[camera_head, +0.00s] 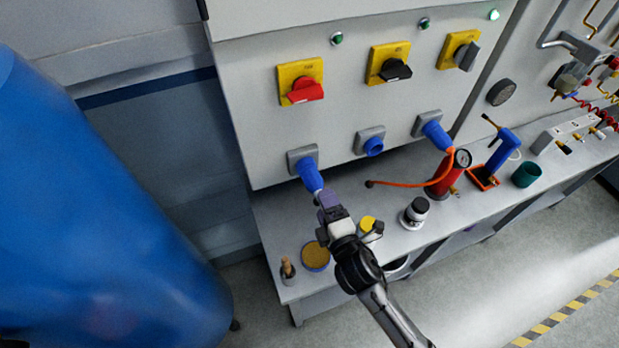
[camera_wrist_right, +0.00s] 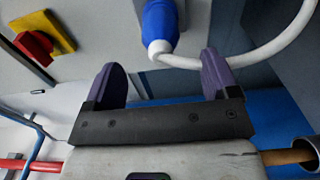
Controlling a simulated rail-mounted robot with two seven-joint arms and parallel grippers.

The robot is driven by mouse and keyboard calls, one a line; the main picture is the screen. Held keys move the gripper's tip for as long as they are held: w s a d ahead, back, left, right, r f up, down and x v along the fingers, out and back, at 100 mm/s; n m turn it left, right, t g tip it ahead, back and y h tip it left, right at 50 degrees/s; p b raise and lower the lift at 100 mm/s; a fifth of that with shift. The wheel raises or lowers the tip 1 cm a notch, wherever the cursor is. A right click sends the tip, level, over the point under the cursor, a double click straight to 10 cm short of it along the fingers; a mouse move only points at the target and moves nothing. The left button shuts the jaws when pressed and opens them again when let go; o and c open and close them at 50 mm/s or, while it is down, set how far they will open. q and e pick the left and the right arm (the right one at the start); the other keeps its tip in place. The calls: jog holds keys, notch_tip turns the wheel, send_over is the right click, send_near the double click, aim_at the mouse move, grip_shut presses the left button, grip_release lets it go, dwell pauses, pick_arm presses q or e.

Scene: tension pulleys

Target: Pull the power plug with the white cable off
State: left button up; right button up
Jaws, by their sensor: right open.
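The blue power plug with the white cable (camera_head: 308,176) sits in the leftmost socket on the grey cabinet front. In the right wrist view the plug (camera_wrist_right: 160,22) is at the top centre, and its white cable (camera_wrist_right: 272,52) curves away to the right. My right gripper (camera_head: 327,197) is at the plug's lower end in the head view. In the wrist view its purple fingers (camera_wrist_right: 162,72) are open, with the plug's cable end just ahead of the gap between them. Nothing is gripped. My left gripper is not in view.
A middle blue socket (camera_head: 373,147) has no cable. A blue plug with an orange cable (camera_head: 434,133) is in the right socket. Red (camera_head: 304,91), black (camera_head: 395,70) and grey (camera_head: 466,55) switches are above. Below, a bench holds a jar (camera_head: 415,210) and a yellow-topped tin (camera_head: 315,256).

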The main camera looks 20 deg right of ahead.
aim_at(316, 184)
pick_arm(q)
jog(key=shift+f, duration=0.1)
pick_arm(e)
jog(key=shift+w+a, duration=0.1)
jog(key=shift+w, duration=0.05)
jog(key=w+b, duration=0.1)
jog(key=w, duration=0.6)
jog(key=shift+b, duration=0.3)
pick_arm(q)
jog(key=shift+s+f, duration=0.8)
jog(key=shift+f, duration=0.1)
pick_arm(e)
jog(key=shift+w+f, duration=0.15)
jog(key=shift+f, duration=0.3)
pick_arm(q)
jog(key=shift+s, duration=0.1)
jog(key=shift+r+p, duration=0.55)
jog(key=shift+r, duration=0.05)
pick_arm(e)
jog(key=shift+r, duration=0.2)
